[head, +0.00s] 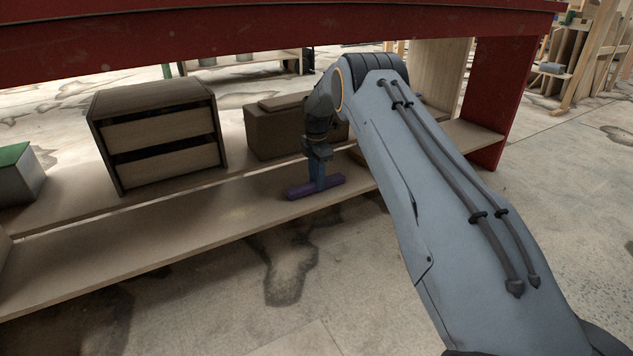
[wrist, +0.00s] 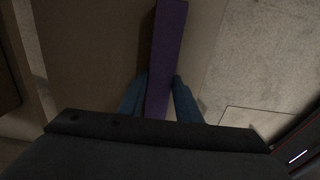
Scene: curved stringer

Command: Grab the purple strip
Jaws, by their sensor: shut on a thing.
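The purple strip (head: 331,184) is a short straight bar at the front edge of the low wooden shelf (head: 150,239). My gripper (head: 317,185) points down over the strip and is shut on it, near the strip's middle. In the wrist view the strip (wrist: 166,50) runs up the picture, between my two blue fingers (wrist: 160,105), one on each side. The strip's lower end is hidden by the gripper body. I cannot tell whether the strip rests on the shelf or is slightly above it.
A slatted wooden crate (head: 160,137) stands on the shelf to the left, and a brown box (head: 275,129) stands behind my gripper. A grey box with a green top (head: 15,172) is at far left. A red tabletop (head: 250,35) overhangs the shelf. Open floor lies in front.

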